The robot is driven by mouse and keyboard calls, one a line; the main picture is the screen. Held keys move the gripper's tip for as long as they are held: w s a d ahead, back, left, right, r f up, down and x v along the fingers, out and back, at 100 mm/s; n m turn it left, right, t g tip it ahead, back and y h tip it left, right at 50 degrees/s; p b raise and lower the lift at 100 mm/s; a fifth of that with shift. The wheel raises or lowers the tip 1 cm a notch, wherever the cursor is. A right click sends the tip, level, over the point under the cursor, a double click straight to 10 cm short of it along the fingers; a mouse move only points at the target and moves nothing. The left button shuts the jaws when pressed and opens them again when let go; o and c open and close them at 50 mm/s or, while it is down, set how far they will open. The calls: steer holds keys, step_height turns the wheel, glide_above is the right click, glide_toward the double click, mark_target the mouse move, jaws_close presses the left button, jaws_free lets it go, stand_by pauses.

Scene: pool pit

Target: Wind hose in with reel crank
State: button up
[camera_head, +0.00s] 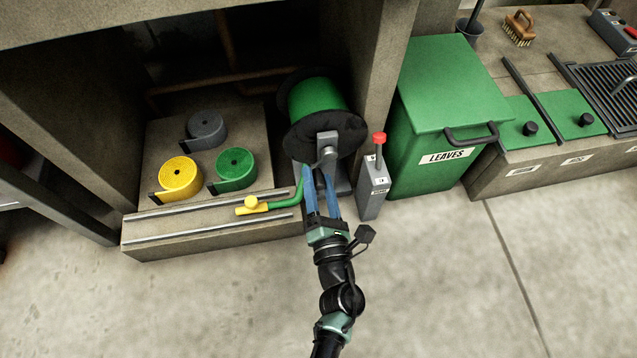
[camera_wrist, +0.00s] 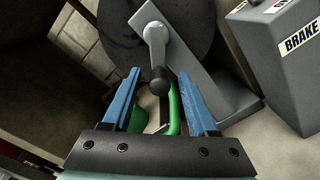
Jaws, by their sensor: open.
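The hose reel (camera_head: 316,100) has a green drum and black side flanges, and stands in the recess under the counter. Its grey crank (camera_head: 327,150) is on the near side; in the wrist view the crank arm (camera_wrist: 156,45) hangs down to a dark knob (camera_wrist: 159,82). The green hose (camera_head: 285,203) runs from the reel to the left and ends in a yellow nozzle (camera_head: 250,204) on the ledge. My gripper (camera_head: 321,188) is open, with its blue fingers pointing at the crank. In the wrist view the knob shows between the fingertips (camera_wrist: 158,88); contact cannot be told.
A grey brake box (camera_head: 374,185) with a red-topped lever (camera_head: 379,139) stands right of the reel. Further right is a green leaves bin (camera_head: 445,110). Yellow (camera_head: 180,178), green (camera_head: 236,168) and grey (camera_head: 206,130) rolls sit on the ledge. The floor in front is clear.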

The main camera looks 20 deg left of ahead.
steer(key=shift+w+a, duration=0.1)
jaws_close()
stand_by(0.3)
steer(key=shift+r+m+p, duration=0.15)
steer(key=shift+m+p, duration=0.15)
steer(key=shift+s+a+r+m+p, duration=0.25)
steer(key=shift+r+m+p, duration=0.3)
steer(key=shift+m+p, duration=0.95)
steer(key=shift+s+a+r+m+p, duration=0.1)
steer(key=shift+a+r+m+p, duration=0.35)
steer(key=shift+m+p, duration=1.05)
steer(key=shift+s+a+r+m+p, duration=0.15)
steer(key=shift+r+m+p, duration=0.55)
steer(key=shift+m+p, duration=0.75)
steer(key=shift+d+m, duration=0.1)
steer(key=shift+m, duration=0.35)
